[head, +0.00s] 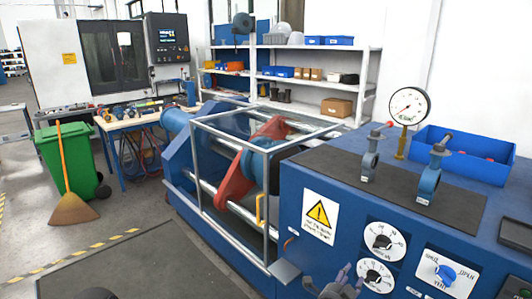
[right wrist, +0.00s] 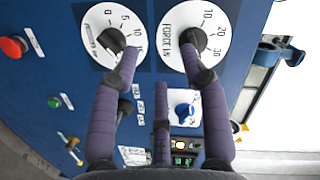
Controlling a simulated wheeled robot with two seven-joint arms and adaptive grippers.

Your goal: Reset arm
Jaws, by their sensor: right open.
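My right gripper (head: 340,283) is at the bottom of the head view, in front of the blue test bench's front panel (head: 330,255). In the right wrist view its purple padded fingers (right wrist: 160,62) are spread apart with nothing held between them. Behind the fingers are two round dials, the left dial (right wrist: 112,36) and the force dial (right wrist: 195,42). I cannot tell whether the fingertips touch the panel. My left gripper cannot be made out.
A pressure gauge (head: 408,106) and a blue bin (head: 475,165) stand on the bench. The panel has a blue knob (head: 446,273) and, in the wrist view, a red button (right wrist: 12,47). A clear guarded cage (head: 262,170) adjoins left. Floor at left has a green bin (head: 70,155) and broom.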

